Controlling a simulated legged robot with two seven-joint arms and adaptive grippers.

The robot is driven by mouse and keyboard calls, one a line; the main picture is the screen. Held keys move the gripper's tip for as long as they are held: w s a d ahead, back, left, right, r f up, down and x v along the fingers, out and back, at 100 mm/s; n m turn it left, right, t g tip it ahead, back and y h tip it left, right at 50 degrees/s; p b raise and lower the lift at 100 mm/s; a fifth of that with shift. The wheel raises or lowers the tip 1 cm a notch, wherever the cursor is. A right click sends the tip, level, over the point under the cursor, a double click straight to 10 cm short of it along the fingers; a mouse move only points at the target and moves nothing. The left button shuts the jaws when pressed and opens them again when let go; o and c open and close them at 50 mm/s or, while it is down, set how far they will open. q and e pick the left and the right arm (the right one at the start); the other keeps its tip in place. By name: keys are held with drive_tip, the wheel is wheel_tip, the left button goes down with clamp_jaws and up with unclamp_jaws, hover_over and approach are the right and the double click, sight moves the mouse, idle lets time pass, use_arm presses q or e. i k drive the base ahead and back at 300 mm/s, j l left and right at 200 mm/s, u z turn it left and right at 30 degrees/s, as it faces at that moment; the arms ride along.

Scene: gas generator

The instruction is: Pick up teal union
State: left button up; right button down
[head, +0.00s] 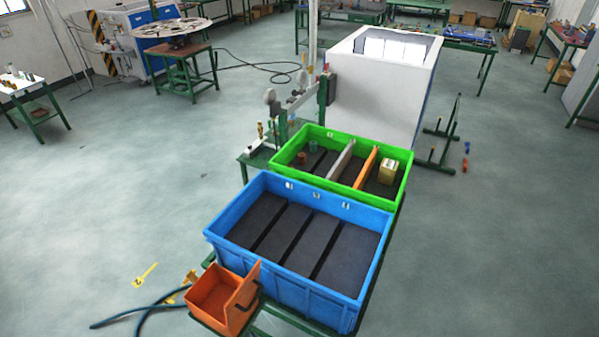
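A small teal cylindrical piece (313,146), which looks like the teal union, is in the left compartment of the green crate (285,174). A small brown-orange piece (301,157) is close to it on its left. The pieces are small in the head view, so their exact shape and whether they stand upright cannot be told. Neither of my grippers shows in this view.
A blue crate (283,277), seemingly empty, stands in front of the green crate. An orange bin (214,301) is at its front left. A grey divider (341,159), an orange divider (366,167) and a tan box (388,172) are in the green crate.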

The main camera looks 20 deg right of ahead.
sight(313, 149)
drive_tip(key=z, duration=1.3)
drive_tip(key=i+l+z, duration=0.15)
drive_tip(key=l, duration=0.25)
drive_tip(key=l+z, duration=0.2)
drive_tip(key=l, duration=0.25)
drive_tip(key=i+l+z, duration=0.15)
drive_tip(key=l, duration=0.25)
drive_tip(key=i+l+z, duration=0.2)
drive_tip(key=l, duration=0.15)
drive_tip(key=i+l+u, duration=0.15)
drive_tip(key=i, duration=0.3)
drive_tip(key=i+l+u, duration=0.15)
drive_tip(key=i, duration=0.3)
drive_tip(key=i+l+u, duration=0.15)
drive_tip(key=i, duration=0.3)
drive_tip(key=i+u, duration=0.1)
drive_tip(key=i, duration=0.6)
drive_tip(key=i+l, duration=0.1)
drive_tip(key=i, duration=0.6)
drive_tip(key=i+l+u, duration=0.15)
drive_tip(key=i, duration=0.6)
drive_tip(key=i+j+u, duration=0.2)
drive_tip(key=i+u, duration=0.7)
drive_tip(key=i+l+u, duration=0.1)
drive_tip(key=i+u, duration=0.4)
drive_tip(key=i+l+u, duration=0.25)
drive_tip(key=u, duration=0.2)
drive_tip(key=i+l, duration=0.05)
drive_tip(key=i, duration=0.05)
